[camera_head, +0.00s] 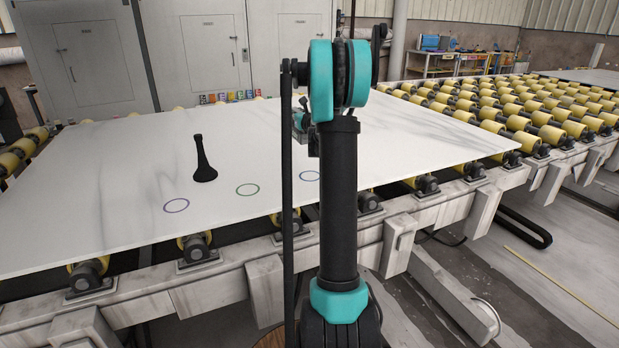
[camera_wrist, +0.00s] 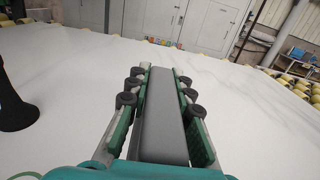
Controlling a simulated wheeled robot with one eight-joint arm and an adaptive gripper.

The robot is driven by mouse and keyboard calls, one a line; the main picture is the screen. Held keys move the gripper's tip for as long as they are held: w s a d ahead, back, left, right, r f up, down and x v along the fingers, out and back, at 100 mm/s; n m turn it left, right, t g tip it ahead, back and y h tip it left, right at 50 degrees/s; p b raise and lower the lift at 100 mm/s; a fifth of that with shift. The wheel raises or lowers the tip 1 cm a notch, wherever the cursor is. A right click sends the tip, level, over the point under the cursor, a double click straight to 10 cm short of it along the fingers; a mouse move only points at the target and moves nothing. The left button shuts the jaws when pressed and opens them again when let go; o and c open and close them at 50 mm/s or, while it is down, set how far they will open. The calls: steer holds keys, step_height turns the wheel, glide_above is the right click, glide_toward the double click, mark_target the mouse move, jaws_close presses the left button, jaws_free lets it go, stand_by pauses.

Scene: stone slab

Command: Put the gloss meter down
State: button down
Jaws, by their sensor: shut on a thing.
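The gloss meter (camera_wrist: 160,125) is a long grey box in the wrist view. My gripper (camera_wrist: 160,72) is shut on it, with a green-backed finger and black rollers on each side. The white stone slab (camera_head: 110,165) lies beyond and below it; I cannot tell whether the meter touches the slab. In the head view my arm hides most of the gripper and the meter. Three ring marks lie on the slab near its front edge: purple (camera_head: 176,205), green (camera_head: 247,190) and blue (camera_head: 310,176).
A black tool (camera_head: 203,165) with a flared base stands on the slab, left of my gripper; it also shows in the wrist view (camera_wrist: 14,105). Yellow rollers (camera_head: 510,108) lie to the right. Small coloured items (camera_head: 230,97) line the far edge. Much of the slab is bare.

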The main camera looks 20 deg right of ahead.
steer(key=shift+d+r, duration=0.65)
steer(key=shift+d, duration=0.35)
step_height(320, 180, down, 20)
steer(key=shift+r, duration=0.25)
steer(key=shift+s+f, duration=0.1)
steer(key=c, duration=1.3)
jaws_free()
steer(key=shift+c, duration=0.2)
